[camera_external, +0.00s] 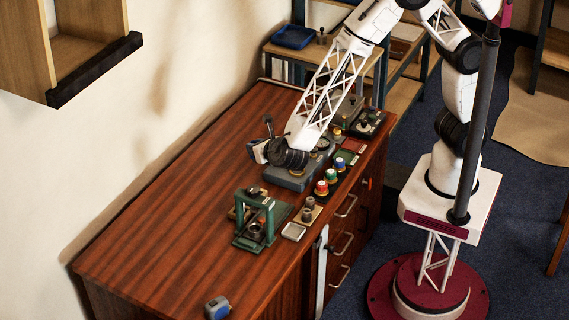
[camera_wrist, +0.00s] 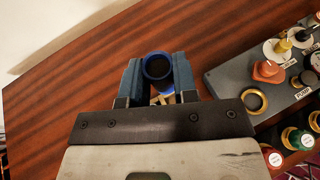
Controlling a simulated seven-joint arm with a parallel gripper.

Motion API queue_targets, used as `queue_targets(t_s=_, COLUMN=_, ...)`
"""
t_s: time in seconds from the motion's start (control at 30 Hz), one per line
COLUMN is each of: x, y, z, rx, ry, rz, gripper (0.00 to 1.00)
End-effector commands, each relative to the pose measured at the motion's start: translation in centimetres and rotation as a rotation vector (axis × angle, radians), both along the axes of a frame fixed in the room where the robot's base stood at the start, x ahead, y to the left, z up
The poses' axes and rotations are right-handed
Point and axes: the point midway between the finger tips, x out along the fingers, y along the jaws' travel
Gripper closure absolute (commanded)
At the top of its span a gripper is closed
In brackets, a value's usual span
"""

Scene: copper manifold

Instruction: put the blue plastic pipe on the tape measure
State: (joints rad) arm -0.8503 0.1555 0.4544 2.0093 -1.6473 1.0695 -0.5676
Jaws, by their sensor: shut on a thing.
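The blue plastic pipe (camera_wrist: 158,81) is between the two fingers of my gripper (camera_wrist: 157,72) in the wrist view. Its round open end faces the camera. My gripper is shut on it. In the external view my gripper (camera_external: 261,151) is over the middle of the wooden workbench, beside a grey control box; the pipe is too small to make out there. The tape measure (camera_external: 217,307), blue and grey, lies at the near end of the bench, well away from my gripper. It is not in the wrist view.
The grey box (camera_external: 290,178) carries knobs and rings. Coloured buttons (camera_external: 321,187) stand along the bench's right edge. A green press-like frame (camera_external: 254,220) stands between my gripper and the tape measure. The left half of the bench (camera_external: 170,215) is clear. A wall shelf hangs at upper left.

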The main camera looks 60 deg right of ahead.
Motion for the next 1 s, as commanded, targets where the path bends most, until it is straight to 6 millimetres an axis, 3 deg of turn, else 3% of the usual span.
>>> queue_targets(t_s=0.1, x=0.0, y=0.0, z=2.4, rx=0.002, ry=-0.002, rz=0.001, gripper=0.95)
queue_targets(t_s=0.33, x=-0.1, y=0.3, z=5.9, rx=0.000, ry=0.000, rz=0.007, gripper=0.95)
queue_targets(t_s=0.67, x=-2.4, y=7.0, z=5.7, rx=0.004, ry=0.001, rz=0.141, gripper=0.95)
queue_targets(t_s=1.0, x=-6.8, y=16.3, z=5.6, rx=0.006, ry=0.002, rz=0.333, gripper=0.95)
